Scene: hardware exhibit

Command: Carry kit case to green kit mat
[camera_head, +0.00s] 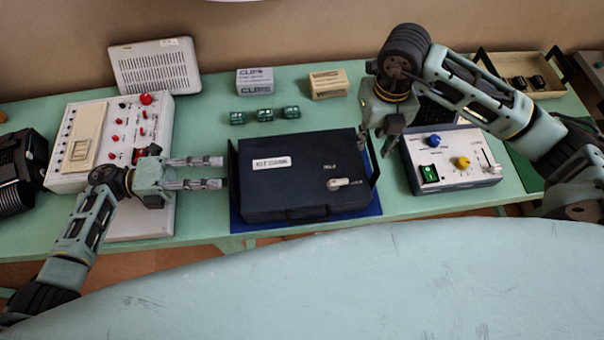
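The dark kit case (300,185) has a white label and a pale latch on its lid and a raised black handle at each end. It lies shut on a blue mat (290,222). My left gripper (217,172) points right at the left handle; its two fingers are apart. My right gripper (376,146) points down at the right handle (371,160) with its fingers apart; whether they touch it I cannot tell. A dark green mat (524,172), probably the green kit mat, shows at the right, partly hidden by my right arm.
A control box (452,172) with blue and yellow knobs stands between the case and the green mat. A white panel with red knobs (105,140) is at left. Small green blocks (265,115) and two cartons (328,84) lie behind the case. A tan tray (518,68) is at back right.

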